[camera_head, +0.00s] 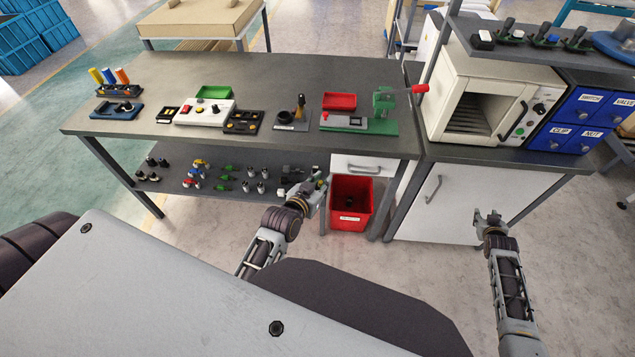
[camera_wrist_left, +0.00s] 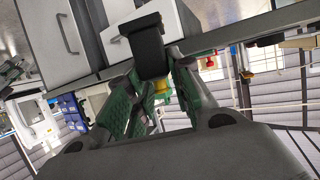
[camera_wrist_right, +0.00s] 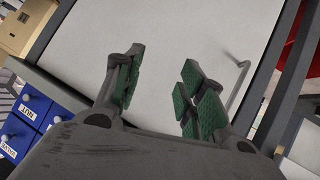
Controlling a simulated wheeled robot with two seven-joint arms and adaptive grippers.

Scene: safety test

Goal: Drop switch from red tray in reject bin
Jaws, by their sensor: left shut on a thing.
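The red tray (camera_head: 339,101) on the workbench looks empty. My left gripper (camera_head: 320,184) is at the bench's front edge, just left of the red reject bin (camera_head: 365,215). In the left wrist view it is shut on the black switch (camera_wrist_left: 150,45), which sticks out beyond the green finger pads. A small yellow part shows between the fingers. The reject bin stands on the floor under the drawer, with a dark thing (camera_head: 348,201) inside. My right gripper (camera_head: 488,217) is open and empty before the white cabinet door (camera_head: 440,205); its pads are apart in the right wrist view (camera_wrist_right: 155,90).
The workbench (camera_head: 260,75) carries a green tray (camera_head: 213,92), a white button box (camera_head: 204,112) and a green press (camera_head: 383,105). The lower shelf (camera_head: 220,180) holds several small parts. A white oven (camera_head: 470,110) and blue drawers (camera_head: 580,115) stand at right.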

